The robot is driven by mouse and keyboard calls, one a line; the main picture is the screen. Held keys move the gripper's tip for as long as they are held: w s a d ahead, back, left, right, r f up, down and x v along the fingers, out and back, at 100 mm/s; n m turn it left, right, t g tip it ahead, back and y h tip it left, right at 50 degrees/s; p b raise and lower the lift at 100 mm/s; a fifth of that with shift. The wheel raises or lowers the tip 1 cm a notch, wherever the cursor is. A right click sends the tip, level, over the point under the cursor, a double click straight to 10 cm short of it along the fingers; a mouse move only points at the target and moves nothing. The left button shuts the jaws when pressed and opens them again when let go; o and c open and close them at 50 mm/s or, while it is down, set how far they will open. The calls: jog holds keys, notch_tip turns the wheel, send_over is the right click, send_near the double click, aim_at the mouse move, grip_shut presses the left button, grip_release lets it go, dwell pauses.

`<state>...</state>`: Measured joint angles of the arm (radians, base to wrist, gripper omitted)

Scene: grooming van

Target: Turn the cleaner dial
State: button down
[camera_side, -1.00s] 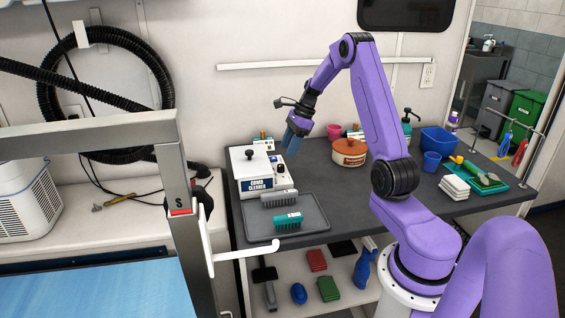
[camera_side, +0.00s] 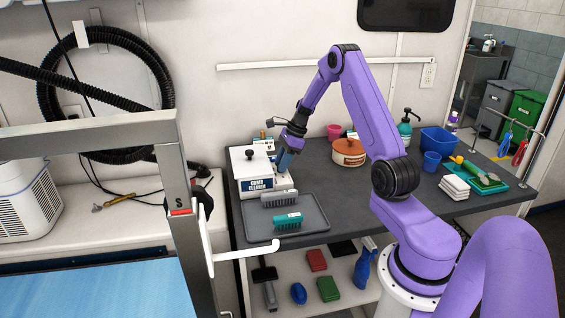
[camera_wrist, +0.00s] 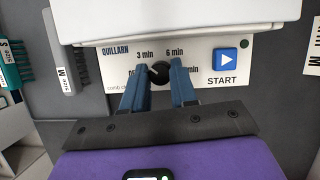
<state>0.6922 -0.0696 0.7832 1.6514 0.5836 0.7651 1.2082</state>
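The comb cleaner (camera_side: 240,165) is a white box with a lid and a blue label, standing on the grey counter. Its panel (camera_wrist: 116,60) in the wrist view shows 3 min and 6 min marks. The small black dial (camera_wrist: 159,73) sits on that panel, with a blue START button (camera_wrist: 225,61) to its right. My gripper (camera_side: 283,166) points down at the panel end of the cleaner. In the wrist view its blue fingers (camera_wrist: 163,68) are apart, one on each side of the dial. I cannot tell whether they touch it. The dial is hidden in the side view.
A dark tray (camera_side: 312,217) with a grey comb (camera_side: 279,198) and a teal comb (camera_side: 288,220) lies in front of the cleaner. An orange pot (camera_side: 349,152) stands to the right. A black knob (camera_side: 249,155) tops the cleaner's lid. Free counter lies right of the tray.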

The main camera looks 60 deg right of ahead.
dwell(0.3)
jog(key=n, duration=0.2)
jog(key=n+g, duration=0.1)
jog(key=shift+w+d+n+y, duration=0.1)
jog(key=shift+w+n+y, duration=0.05)
jog(key=shift+n+y, duration=0.2)
jog(key=shift+n+g, duration=1)
jog(key=shift+n, duration=1.05)
jog(key=c, duration=0.9)
grip_release()
jog(key=shift+r, duration=0.1)
jog(key=v, duration=1.7)
jog(key=shift+d, duration=0.2)
